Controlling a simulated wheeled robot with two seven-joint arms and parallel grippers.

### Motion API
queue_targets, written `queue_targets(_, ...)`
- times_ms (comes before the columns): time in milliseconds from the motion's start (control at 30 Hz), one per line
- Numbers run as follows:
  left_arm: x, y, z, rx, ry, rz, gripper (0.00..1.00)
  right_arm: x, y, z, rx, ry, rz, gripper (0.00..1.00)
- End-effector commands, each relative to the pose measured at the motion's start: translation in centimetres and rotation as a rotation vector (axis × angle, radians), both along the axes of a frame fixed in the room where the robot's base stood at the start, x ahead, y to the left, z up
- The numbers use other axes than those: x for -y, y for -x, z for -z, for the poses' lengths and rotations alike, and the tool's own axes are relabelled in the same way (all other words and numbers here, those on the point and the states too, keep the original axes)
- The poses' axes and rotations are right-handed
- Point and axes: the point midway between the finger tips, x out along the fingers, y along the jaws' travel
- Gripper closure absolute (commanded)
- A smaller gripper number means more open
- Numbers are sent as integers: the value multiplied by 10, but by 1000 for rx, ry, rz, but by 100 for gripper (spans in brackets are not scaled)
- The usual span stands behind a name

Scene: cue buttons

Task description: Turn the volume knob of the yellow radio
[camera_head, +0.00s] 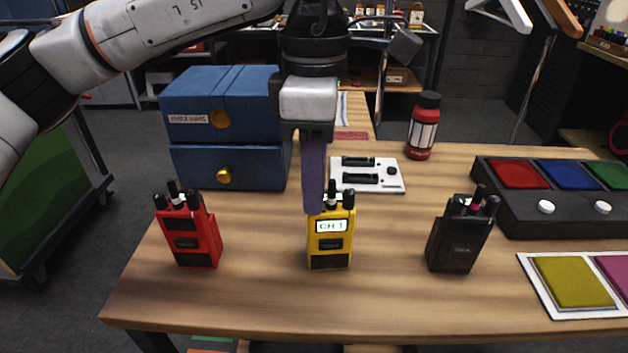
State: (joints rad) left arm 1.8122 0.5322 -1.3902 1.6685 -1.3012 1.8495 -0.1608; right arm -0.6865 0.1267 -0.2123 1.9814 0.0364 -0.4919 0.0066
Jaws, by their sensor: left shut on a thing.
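The yellow radio (330,246) stands upright on the wooden table, near its front edge, with a lit screen reading "CH 1". Several dark knobs or stubs rise from its top. My left gripper (315,207) points straight down over the left part of the radio's top. Its fingers are together, and they hide whatever they hold there, at the place of a top knob. My right gripper is not in view.
A red radio (195,232) stands to the left and a black radio (459,238) to the right. Blue drawer boxes (228,168), a white panel (383,187) and a red bottle (423,127) are behind. A dark button box (530,218) and a colour card (536,293) lie at right.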

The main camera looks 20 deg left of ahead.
Motion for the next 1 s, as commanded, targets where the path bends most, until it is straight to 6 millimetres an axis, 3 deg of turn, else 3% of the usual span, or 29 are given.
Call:
queue_targets(267,0,0,0,-1,-1,11,100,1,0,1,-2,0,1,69)
queue_targets(300,0,0,0,-1,-1,11,87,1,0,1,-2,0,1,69)
queue_targets(400,0,0,0,0,-2,11,70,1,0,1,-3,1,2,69)
queue_targets(433,0,0,0,0,-2,10,69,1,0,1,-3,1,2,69)
queue_targets(767,0,0,-4,1,-1,9,69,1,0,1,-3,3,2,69)
queue_targets(1000,0,-1,-44,3,1,8,69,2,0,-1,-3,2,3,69)
